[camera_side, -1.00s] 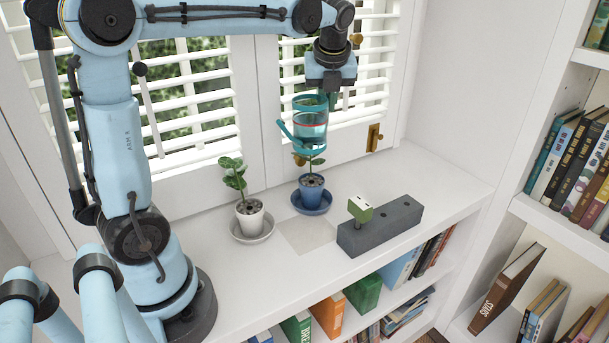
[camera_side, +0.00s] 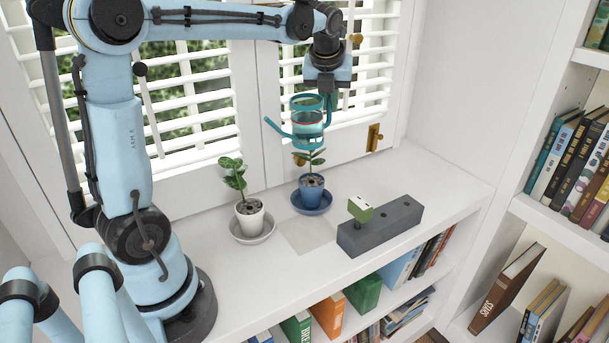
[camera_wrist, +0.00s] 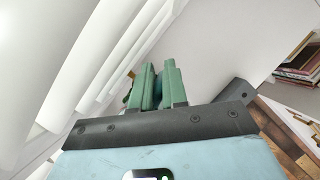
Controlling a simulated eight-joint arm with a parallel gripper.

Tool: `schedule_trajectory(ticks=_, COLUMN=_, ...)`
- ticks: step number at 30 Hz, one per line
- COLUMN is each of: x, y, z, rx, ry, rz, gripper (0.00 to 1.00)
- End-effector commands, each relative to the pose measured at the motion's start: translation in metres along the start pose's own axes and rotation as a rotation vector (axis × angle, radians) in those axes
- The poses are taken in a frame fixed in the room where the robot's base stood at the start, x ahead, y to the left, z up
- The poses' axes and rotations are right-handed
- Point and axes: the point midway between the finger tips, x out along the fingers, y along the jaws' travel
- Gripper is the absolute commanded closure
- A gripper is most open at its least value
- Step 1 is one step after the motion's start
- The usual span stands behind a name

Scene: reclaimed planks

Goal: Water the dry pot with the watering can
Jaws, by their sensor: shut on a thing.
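The teal, partly see-through watering can (camera_side: 309,130) hangs from my gripper (camera_side: 327,97), high above the blue pot (camera_side: 311,190). Its spout points left in the side view, and the can looks roughly upright. The blue pot stands on a blue saucer (camera_side: 325,207) and holds a small leafy plant. The white pot (camera_side: 250,222) stands to its left on a pale saucer (camera_side: 266,236), also with a leafy plant. I cannot tell which soil is dry. In the wrist view my green gripper fingers (camera_wrist: 158,88) are close together and hide most of the can.
A dark grey block (camera_side: 378,232) with a green-and-white headed tool (camera_side: 360,209) in it stands right of the pots. A pale square (camera_side: 307,234) lies before the blue pot. Shuttered windows stand behind; bookshelves are at right and below.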

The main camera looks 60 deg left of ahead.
Motion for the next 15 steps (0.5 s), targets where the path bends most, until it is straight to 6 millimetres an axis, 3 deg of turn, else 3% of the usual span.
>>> schedule_trajectory(ticks=8, x=0.025, y=0.009, z=-0.024, rx=-0.028, ry=-0.107, rz=-0.066, gripper=1.00)
schedule_trajectory(ticks=15, x=0.012, y=0.017, z=-0.030, rx=-0.053, ry=-0.204, rz=-0.127, gripper=1.00)
